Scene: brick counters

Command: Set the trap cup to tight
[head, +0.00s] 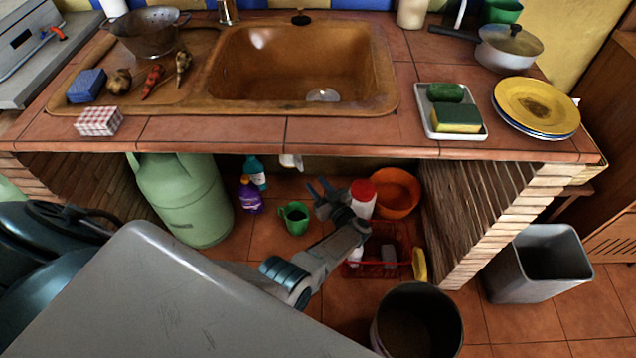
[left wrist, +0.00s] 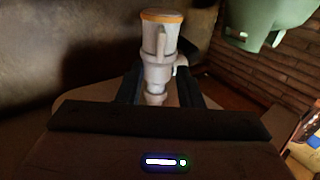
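The white-grey sink trap (head: 291,161) hangs under the counter below the sink in the head view, mostly hidden by the counter edge. In the left wrist view, the trap's wide cup-like part (left wrist: 160,38) has an orange band at its end and narrows toward my gripper. My left gripper (head: 328,193) is under the counter, to the right of and below the trap in the head view. Its dark fingers (left wrist: 160,88) are spread, with the trap showing between them; I see no clear contact. Whether the cup is tight cannot be told. My right gripper is not in view.
A green gas cylinder (head: 182,198) stands left of the trap. Purple (head: 250,195) and teal bottles, a green mug (head: 295,217), a red-capped container (head: 362,197), an orange bowl (head: 396,192) and a red basket (head: 385,268) crowd the floor. A brick pillar (head: 500,225) bounds the right.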

